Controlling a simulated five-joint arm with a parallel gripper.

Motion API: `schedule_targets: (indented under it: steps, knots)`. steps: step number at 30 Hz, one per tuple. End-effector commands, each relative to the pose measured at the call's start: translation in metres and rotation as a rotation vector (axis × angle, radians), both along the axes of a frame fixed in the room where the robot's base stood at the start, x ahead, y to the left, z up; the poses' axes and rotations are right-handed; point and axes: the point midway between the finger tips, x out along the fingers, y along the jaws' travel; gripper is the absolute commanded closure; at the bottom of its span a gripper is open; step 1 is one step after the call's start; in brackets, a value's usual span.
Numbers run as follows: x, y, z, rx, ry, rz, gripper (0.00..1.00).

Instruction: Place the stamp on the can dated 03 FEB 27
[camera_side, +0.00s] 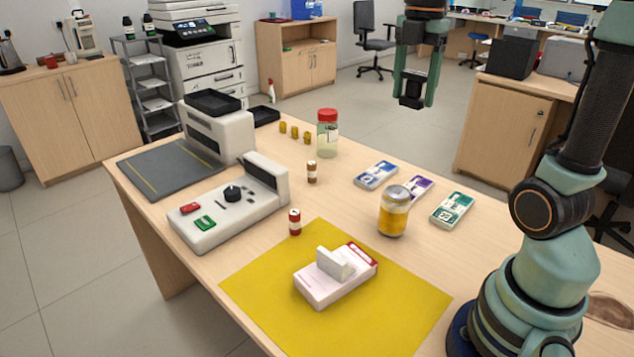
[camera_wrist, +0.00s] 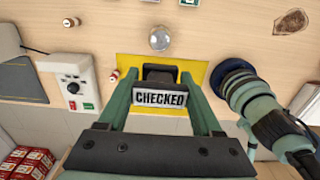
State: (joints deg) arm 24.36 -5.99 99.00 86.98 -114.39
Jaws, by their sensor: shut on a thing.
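My gripper (camera_side: 413,92) is shut on a dark stamp (camera_side: 411,102), high above the counter's far right part in the side view. In the wrist view the stamp (camera_wrist: 160,98) sits between the fingers, with a plate reading CHECKED. A yellow can with a silver top (camera_side: 393,212) stands upright on the counter, well below and apart from the stamp. Its top (camera_wrist: 160,38) shows in the wrist view beyond the stamp. I cannot read a date on it in either view.

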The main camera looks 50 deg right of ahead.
Motion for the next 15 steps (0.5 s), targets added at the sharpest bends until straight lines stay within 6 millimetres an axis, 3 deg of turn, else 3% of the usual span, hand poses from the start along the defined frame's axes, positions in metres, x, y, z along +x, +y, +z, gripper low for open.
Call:
schedule_targets:
  steps: [15]
  knots:
    - [-0.001,0.001,-0.121,0.003,0.006,0.0,0.99]
